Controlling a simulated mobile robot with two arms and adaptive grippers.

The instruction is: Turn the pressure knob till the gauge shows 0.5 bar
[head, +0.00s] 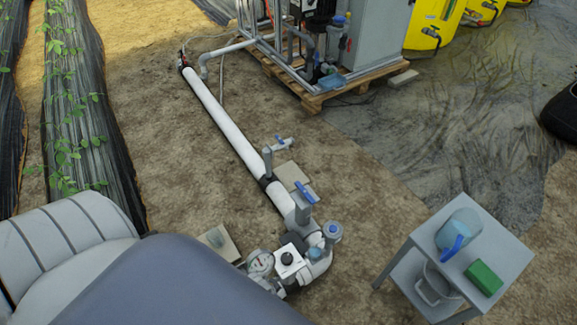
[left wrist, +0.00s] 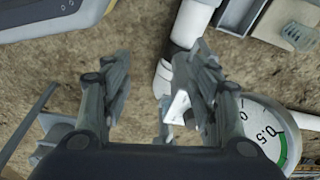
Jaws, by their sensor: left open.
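The pressure knob (head: 287,258) is a small dark cap on a white plate, on the pipe assembly at the bottom middle of the head view. The round gauge (head: 261,264) sits just left of it; its reading is too small to make out there. In the left wrist view the gauge (left wrist: 262,132) shows a white dial with 0, 0.5 and a green band, partly covered by a finger; I cannot read the needle. My left gripper (left wrist: 160,62) is open, with one finger in front of the gauge's edge. My right gripper is not in view.
A white pipe (head: 225,122) runs back along the soil, with blue-handled valves (head: 305,193) near its front end. A grey side table (head: 490,223) at right holds a jug (head: 458,230) and a green block (head: 484,278). A pallet (head: 318,97) with equipment stands behind.

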